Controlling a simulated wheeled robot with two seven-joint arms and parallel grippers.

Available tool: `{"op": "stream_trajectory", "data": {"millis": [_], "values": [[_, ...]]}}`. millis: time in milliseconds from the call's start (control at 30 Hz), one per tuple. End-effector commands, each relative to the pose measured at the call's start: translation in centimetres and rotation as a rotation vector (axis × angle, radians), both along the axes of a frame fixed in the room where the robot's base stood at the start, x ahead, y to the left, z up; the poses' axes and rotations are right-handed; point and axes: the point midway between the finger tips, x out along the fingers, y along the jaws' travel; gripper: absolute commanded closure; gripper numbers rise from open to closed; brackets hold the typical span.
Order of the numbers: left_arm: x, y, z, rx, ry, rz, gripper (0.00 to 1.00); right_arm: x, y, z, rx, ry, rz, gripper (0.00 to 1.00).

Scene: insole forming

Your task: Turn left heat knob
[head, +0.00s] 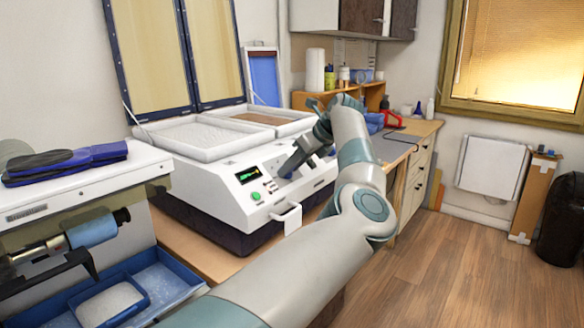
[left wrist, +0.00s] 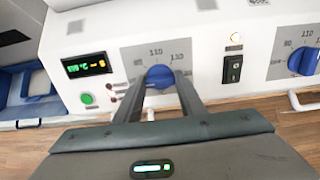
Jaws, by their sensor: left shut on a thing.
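The left heat knob (left wrist: 159,77) is a blue dial on a grey scale plate on the front of the white heating machine (head: 215,178). In the left wrist view my left gripper (left wrist: 160,82) has its two fingers on either side of this knob, shut on it. In the head view my left gripper (head: 290,168) reaches the machine's front panel, and the knob is hidden behind it. A second blue knob (left wrist: 303,61) is to the right in the left wrist view. My right gripper is not in view.
A green display (left wrist: 86,64), a green button (left wrist: 87,99) and a black switch (left wrist: 232,69) are near the knob. White handles stick out below the panel. Open floor is at right.

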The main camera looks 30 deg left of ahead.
Motion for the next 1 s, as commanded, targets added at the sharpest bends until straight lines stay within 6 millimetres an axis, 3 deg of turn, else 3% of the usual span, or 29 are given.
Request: {"op": "stream_trajectory", "data": {"millis": [433,467,533,1000], "values": [[0.03,-0.07,-0.02,-0.002,-0.010,0.010,0.86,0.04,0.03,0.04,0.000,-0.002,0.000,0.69],[0.03,-0.07,-0.02,-0.002,-0.010,0.010,0.59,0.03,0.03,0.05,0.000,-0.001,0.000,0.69],[0.03,-0.07,-0.02,-0.002,-0.010,0.010,0.45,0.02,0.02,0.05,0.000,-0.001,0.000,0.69],[0.02,-0.44,0.40,-0.001,-0.009,0.009,0.45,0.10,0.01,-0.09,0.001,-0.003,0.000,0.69]]}}
